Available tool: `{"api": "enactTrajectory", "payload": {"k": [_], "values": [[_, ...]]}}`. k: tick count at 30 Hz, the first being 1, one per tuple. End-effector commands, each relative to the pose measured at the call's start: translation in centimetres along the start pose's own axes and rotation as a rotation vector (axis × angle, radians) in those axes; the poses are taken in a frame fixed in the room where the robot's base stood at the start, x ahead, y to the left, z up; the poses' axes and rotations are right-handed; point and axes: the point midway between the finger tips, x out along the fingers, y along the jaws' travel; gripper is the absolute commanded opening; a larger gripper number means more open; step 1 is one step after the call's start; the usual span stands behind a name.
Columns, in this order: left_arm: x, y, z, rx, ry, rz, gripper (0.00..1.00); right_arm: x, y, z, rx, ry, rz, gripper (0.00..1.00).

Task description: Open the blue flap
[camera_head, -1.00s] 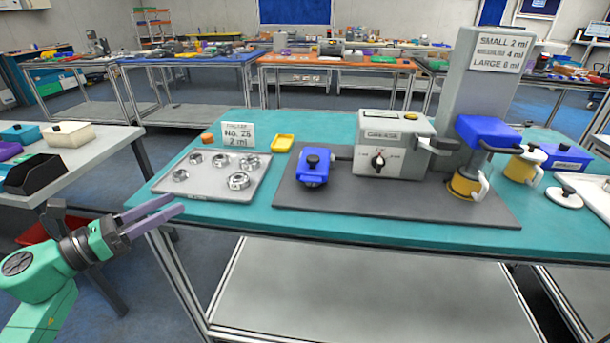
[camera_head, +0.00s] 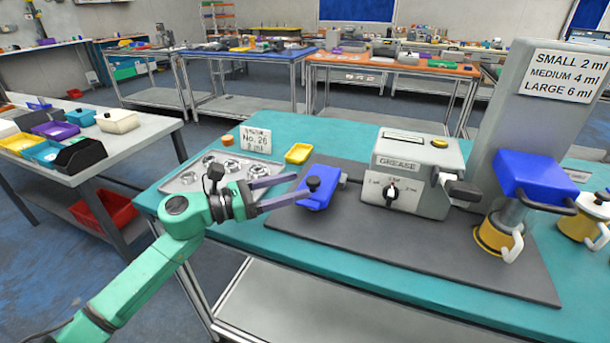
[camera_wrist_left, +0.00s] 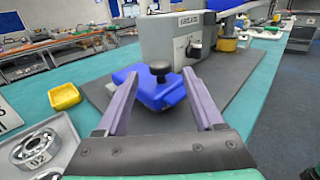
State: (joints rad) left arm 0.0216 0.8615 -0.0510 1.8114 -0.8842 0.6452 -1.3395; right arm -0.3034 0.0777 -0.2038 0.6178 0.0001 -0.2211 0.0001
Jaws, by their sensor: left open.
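The blue flap (camera_head: 320,200) is a small blue lid with a black knob (camera_head: 313,184) on top. It appears closed and lies on the dark grey mat, left of the grey grease machine (camera_head: 408,172). My left gripper (camera_head: 300,187) is open, its purple fingers pointing at the flap from the left. In the left wrist view the blue flap (camera_wrist_left: 150,91) and its upright black knob (camera_wrist_left: 160,71) show between the two fingers, just past or near the tips. I cannot tell whether the fingers touch it. My right gripper is out of view.
A metal tray (camera_head: 184,184) with several bearings sits behind my left gripper, with a yellow bin (camera_head: 299,153) beside it. A larger blue block (camera_head: 537,178) on the dispenser stands at the right. The mat's front (camera_head: 400,250) is clear.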

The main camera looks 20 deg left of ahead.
Motion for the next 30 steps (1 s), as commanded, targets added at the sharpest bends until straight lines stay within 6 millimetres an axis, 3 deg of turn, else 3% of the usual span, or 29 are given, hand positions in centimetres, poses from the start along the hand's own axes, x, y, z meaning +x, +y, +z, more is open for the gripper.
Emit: {"api": "enactTrajectory", "payload": {"k": [3, 6, 13, 14, 19, 30], "values": [[2.1, 0.1, 0.5, 0.000, -0.003, 0.001, 0.69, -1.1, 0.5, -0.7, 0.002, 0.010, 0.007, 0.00], [3.0, 0.0, 0.2, 0.000, -0.001, 0.000, 0.69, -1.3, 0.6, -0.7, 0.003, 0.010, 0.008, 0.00], [3.3, 0.0, -0.1, 0.000, 0.001, 0.000, 0.69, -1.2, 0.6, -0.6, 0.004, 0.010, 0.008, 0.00], [3.2, 0.0, -0.1, 0.000, 0.001, 0.000, 0.66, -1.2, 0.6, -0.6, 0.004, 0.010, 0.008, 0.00], [3.2, 0.0, -0.1, 0.000, 0.001, 0.000, 0.01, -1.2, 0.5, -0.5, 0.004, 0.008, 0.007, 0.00], [3.2, 0.0, -0.1, -0.001, 0.001, 0.000, 0.00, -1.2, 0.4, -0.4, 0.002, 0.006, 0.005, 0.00]]}}
